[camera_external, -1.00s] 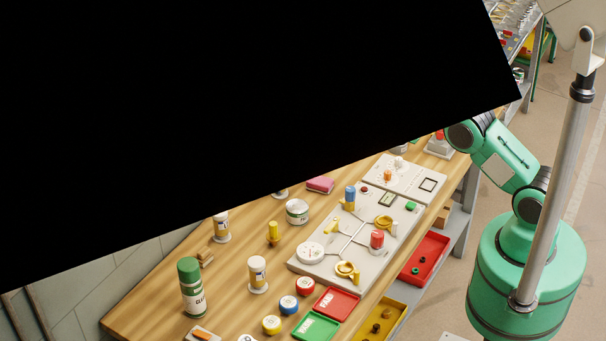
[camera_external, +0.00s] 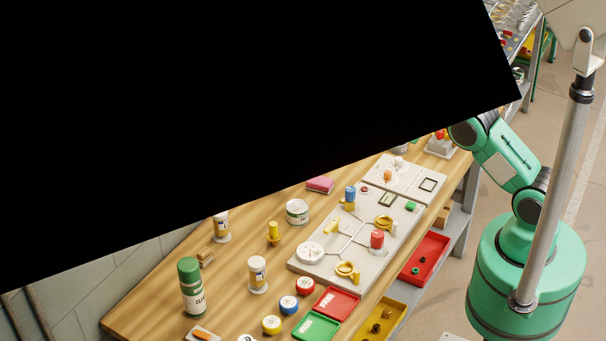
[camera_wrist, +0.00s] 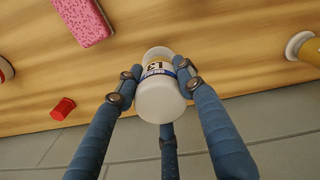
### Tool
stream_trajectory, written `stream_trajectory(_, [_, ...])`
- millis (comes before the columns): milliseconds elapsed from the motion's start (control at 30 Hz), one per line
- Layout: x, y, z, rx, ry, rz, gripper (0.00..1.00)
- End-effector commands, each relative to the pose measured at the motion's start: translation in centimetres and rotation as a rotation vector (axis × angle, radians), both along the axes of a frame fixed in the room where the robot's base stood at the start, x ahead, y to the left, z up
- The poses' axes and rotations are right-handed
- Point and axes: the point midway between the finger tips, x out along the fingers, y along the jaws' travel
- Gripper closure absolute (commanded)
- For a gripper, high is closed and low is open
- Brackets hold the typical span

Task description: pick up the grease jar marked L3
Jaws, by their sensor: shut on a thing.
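The grease jar (camera_wrist: 157,70) shows in the wrist view. It has a white lid, a wider white foot and a label with dark, blue and yellow print reading L3. My gripper (camera_wrist: 157,86) is shut around it, with blue fingers on its left and right sides and another finger below, partly behind the lid. The jar appears clear of the wooden bench. In the external view the jar and my gripper are hidden behind the large black area.
The wrist view shows a pink sponge (camera_wrist: 83,20), a red block (camera_wrist: 63,108) and another footed jar (camera_wrist: 305,48) on the bench. In the external view similar jars (camera_external: 258,276), a white tin (camera_external: 297,212), a green-capped can (camera_external: 192,290) and a valve board (camera_external: 318,268) stand nearby.

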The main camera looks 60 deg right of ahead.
Motion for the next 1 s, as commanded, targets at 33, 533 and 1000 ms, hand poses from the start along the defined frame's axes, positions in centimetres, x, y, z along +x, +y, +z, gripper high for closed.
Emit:
stream_trajectory(33, [0.1, 0.0, 0.9, 0.000, -0.004, 0.000, 0.93])
stream_trajectory(533, [0.0, 0.0, 6.2, 0.000, -0.001, 0.000, 0.93])
stream_trajectory(1000, [0.0, 0.0, 6.3, 0.000, -0.001, 0.000, 0.93])
